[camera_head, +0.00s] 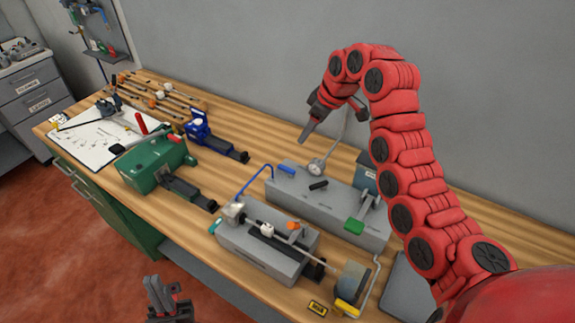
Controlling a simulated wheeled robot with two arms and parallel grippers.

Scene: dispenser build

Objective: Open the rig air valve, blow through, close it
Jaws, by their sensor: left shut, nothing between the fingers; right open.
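A grey rig box (345,215) lies on the wooden bench, with a round gauge (314,168) at its back edge. On its top are a blue handle-like part (287,169), a short black lever (318,185) and a green pad (354,226). I cannot tell for sure which part is the air valve or whether it is open. My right gripper (306,130) hangs above the bench behind the box, apart from it, pointing down-left; it is open and empty. My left gripper (160,295) is low in front of the bench, shut and empty.
A second grey fixture (262,252) with a rod stands in front of the rig box. A blue bent tube (255,181) rises left of the box. Bare wood lies behind it.

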